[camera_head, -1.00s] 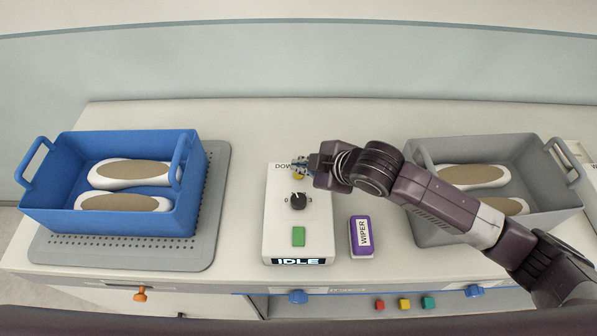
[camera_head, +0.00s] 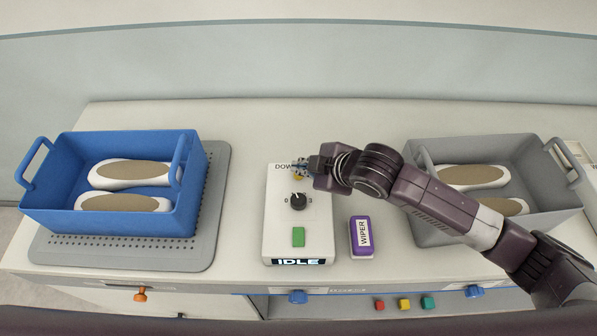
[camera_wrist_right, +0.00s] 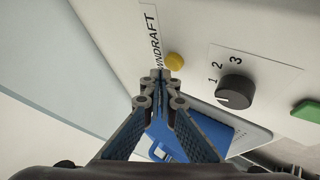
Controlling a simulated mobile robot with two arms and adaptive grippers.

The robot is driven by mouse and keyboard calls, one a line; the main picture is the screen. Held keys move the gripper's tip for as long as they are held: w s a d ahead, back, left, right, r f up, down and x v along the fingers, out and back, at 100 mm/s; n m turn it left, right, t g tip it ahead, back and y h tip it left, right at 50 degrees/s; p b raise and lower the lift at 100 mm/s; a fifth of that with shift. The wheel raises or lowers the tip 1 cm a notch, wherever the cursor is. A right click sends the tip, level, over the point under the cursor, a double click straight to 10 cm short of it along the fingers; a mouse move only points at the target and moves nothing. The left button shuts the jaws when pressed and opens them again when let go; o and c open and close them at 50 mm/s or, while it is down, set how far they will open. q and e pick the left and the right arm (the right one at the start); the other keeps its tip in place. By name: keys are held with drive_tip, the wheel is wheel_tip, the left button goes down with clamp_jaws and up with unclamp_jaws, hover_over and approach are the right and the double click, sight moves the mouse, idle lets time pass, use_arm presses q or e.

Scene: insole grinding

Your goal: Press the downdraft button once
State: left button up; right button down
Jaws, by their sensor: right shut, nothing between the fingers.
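The control box (camera_head: 283,218) stands on the table with a DOWNDRAFT label, a black dial, a green button and an IDLE display. The yellow button (camera_wrist_right: 175,62) shows beside the label in the right wrist view. In the head view the yellow button (camera_head: 298,177) is mostly hidden behind my right gripper (camera_head: 297,165). In the wrist view my right gripper (camera_wrist_right: 161,76) is shut and empty, its tips close to the button. I cannot tell whether they touch it. My left gripper is not in view.
A black dial (camera_wrist_right: 236,92) and green button (camera_wrist_right: 306,110) sit on the same box. A purple WIPER block (camera_head: 361,237) lies to its right. A blue crate (camera_head: 110,222) at left and a grey crate (camera_head: 550,215) at right hold insoles.

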drive_tip(key=shift+f, duration=0.2)
drive_tip(key=shift+f, duration=0.5)
idle(0.6)
idle(0.4)
drive_tip(key=shift+r+p, duration=0.95)
drive_tip(key=shift+p, duration=0.1)
wheel_tip(320, 180, up, 5)
drive_tip(key=p, duration=0.5)
drive_tip(key=shift+p, duration=0.3)
drive_tip(key=shift+f, duration=0.1)
